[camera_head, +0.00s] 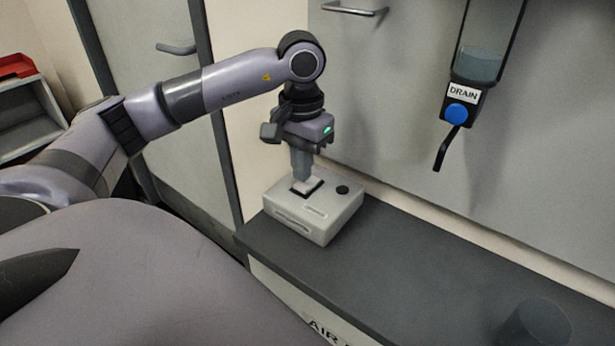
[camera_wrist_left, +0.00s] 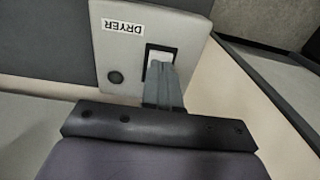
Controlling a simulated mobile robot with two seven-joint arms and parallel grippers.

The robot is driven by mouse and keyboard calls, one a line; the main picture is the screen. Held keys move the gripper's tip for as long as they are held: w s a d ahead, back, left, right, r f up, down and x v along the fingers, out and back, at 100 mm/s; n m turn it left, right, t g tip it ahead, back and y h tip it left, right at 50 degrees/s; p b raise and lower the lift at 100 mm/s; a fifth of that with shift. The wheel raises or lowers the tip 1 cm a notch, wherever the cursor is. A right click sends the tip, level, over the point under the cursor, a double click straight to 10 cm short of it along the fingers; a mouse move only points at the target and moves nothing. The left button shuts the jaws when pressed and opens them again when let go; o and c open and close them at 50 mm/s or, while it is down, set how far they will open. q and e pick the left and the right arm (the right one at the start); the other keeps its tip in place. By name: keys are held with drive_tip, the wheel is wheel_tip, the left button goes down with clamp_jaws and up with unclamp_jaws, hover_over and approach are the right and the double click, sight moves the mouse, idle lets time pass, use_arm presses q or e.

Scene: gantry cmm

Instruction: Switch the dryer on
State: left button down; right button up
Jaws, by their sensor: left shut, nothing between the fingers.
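The dryer's control box (camera_head: 335,218) is a pale grey box on the dark top by the wall. In the left wrist view the box (camera_wrist_left: 112,58) bears a label reading DRYER (camera_wrist_left: 123,26). A white rocker switch (camera_head: 306,187) in a dark frame is on its top, with a dark round knob (camera_head: 342,189) beside it. My left gripper (camera_head: 302,178) is shut and empty, pointing down with its fingertips at the switch. In the left wrist view the fingers (camera_wrist_left: 160,72) cover part of the switch. I cannot tell whether they touch it. My right gripper is not in view.
A dark-topped cabinet (camera_head: 420,262) runs along the wall, mostly clear, with a dark cylinder (camera_head: 540,322) at its front right. A unit labelled DRAIN (camera_head: 462,93) with a blue button and a dark spout hangs on the wall at right.

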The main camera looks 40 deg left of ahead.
use_arm(q)
drive_tip(key=shift+f+b, duration=0.85)
drive_tip(key=shift+f, duration=0.15)
idle(0.9)
drive_tip(key=shift+r, duration=0.15)
drive_tip(key=shift+r+p, duration=2.6)
drive_tip(key=shift+r, duration=0.8)
